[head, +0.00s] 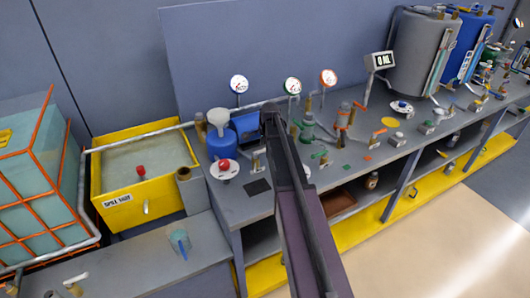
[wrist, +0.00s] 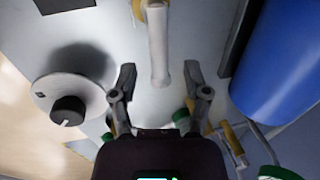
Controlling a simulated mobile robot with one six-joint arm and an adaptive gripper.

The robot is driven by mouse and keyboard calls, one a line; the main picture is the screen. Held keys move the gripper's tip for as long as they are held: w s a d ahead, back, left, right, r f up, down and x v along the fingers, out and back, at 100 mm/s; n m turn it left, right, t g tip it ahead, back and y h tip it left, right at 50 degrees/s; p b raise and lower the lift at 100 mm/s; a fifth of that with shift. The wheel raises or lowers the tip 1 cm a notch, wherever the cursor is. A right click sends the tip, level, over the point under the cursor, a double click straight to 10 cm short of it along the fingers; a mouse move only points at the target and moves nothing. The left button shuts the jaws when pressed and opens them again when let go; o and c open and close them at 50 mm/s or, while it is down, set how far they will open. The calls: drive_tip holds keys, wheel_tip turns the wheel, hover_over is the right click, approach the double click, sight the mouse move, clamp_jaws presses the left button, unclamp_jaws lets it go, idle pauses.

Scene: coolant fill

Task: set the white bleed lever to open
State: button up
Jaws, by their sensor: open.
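The white bleed lever (wrist: 158,48) shows at the top middle of the wrist view, on a yellowish pivot at its upper end. Its free end points down the picture, toward my gripper. My gripper (wrist: 160,76) is open, with one finger on each side of the lever's free end. Neither finger visibly touches it. In the head view my arm (head: 290,180) reaches to the bench and hides the fingers.
A white round dial with a black knob (wrist: 68,110) lies left of my fingers in the wrist view. A blue container (wrist: 280,65) stands close on the right.

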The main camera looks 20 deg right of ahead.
drive_tip(key=shift+f, duration=0.45)
clamp_jaws()
